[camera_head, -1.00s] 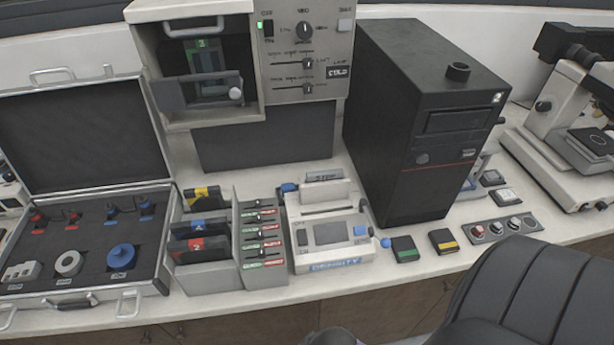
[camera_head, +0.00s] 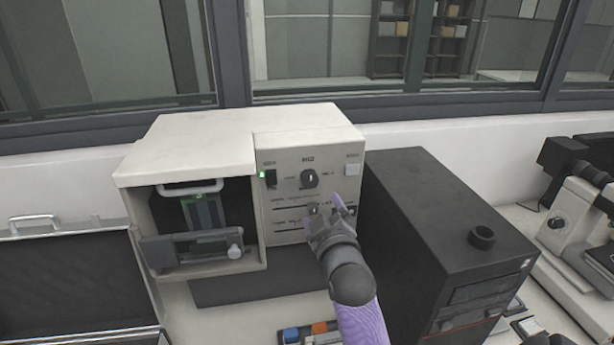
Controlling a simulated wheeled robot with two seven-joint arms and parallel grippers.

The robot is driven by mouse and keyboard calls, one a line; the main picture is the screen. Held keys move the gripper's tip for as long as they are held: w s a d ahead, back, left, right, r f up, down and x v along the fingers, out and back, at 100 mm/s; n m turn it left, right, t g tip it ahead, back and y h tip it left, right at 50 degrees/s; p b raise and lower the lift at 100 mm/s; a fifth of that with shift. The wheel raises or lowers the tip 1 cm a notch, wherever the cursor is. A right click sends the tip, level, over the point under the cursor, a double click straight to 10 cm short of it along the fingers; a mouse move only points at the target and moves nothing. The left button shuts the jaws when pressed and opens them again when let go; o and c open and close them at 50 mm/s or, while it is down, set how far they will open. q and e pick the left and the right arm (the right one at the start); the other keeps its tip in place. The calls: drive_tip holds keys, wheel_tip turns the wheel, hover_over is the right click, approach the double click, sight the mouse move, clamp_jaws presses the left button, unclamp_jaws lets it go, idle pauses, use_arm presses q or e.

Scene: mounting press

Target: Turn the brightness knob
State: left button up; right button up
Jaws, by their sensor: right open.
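A round dark knob (camera_head: 309,179) with a light pointer mark sits on the front panel of the beige press (camera_head: 282,240). Its lettering is too small to read, so I cannot confirm it is the brightness knob. Another dark knob (camera_head: 557,222) is on the side of the microscope (camera_head: 572,205) at the right. My right gripper (camera_head: 328,210) is open and empty, just below and right of the panel knob, apart from it in the picture. It covers part of the sliders on the panel. My left gripper is not in view.
A black computer tower (camera_head: 425,215) with a small dark ring (camera_head: 481,237) on top stands close to the right of my arm. The press's open chamber (camera_head: 200,225) is at left. An open dark case (camera_head: 70,280) lies lower left. Windows are behind.

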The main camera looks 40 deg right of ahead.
sight(311, 183)
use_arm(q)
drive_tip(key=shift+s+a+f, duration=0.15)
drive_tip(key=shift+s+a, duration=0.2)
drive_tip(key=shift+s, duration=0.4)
use_arm(e)
drive_tip(key=x, duration=0.9)
drive_tip(key=shift+r, duration=0.25)
clamp_jaws()
